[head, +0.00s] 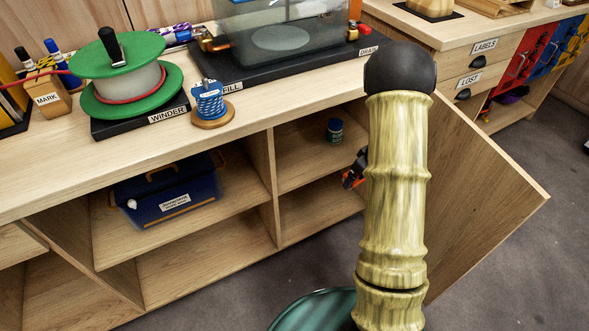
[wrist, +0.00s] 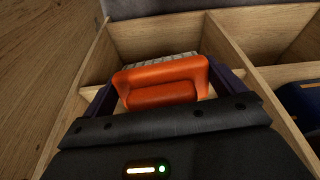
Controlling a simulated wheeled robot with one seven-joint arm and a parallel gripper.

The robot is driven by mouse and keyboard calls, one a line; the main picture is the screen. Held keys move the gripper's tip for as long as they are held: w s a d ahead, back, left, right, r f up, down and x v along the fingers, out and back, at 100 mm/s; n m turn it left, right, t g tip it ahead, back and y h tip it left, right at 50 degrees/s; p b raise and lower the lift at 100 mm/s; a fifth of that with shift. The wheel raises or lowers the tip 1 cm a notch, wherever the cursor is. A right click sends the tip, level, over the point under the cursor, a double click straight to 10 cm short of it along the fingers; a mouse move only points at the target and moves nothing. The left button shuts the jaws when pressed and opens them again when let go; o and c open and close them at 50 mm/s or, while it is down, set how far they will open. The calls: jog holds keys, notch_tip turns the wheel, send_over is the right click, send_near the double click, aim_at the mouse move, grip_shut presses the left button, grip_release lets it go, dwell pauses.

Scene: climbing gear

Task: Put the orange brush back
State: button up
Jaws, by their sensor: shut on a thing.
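The orange brush (wrist: 160,92) fills the middle of the wrist view, with its pale bristles (wrist: 158,62) pointing away from my gripper. My gripper (wrist: 163,84) is shut on it, with one dark finger at each side of the orange handle. Behind the brush are the wooden walls of a shelf compartment (wrist: 195,30). In the head view, a small part of my gripper (head: 355,170) with a bit of orange shows at the opening of the right-hand compartments. My arm hides most of it there. I cannot tell whether the brush touches the shelf.
A blue toolbox (head: 168,195) stands in the compartment to the left. A small dark jar (head: 334,130) sits on the upper right shelf (head: 300,165). An open wooden door (head: 480,200) is at the right. The lower left compartment (head: 205,265) is empty.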

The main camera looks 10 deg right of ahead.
jog(key=shift+a+b+x, duration=0.25)
jog(key=shift+b+x, duration=0.6)
jog(key=shift+x, duration=0.1)
jog(key=w+a+f+n+b, duration=0.1)
jog(key=w+a+n+b, duration=0.1)
jog(key=b, duration=0.8)
jog(key=w+a+f+n+g+y+b, duration=0.1)
jog(key=a+n+b, duration=0.4)
jog(key=b, duration=0.5)
jog(key=shift+w+a+f+n+g+b, duration=0.35)
jog(key=shift+w+a+f, duration=0.15)
jog(key=shift+w+a, duration=0.25)
jog(key=shift+a+p, duration=0.15)
jog(key=shift+p, duration=0.2)
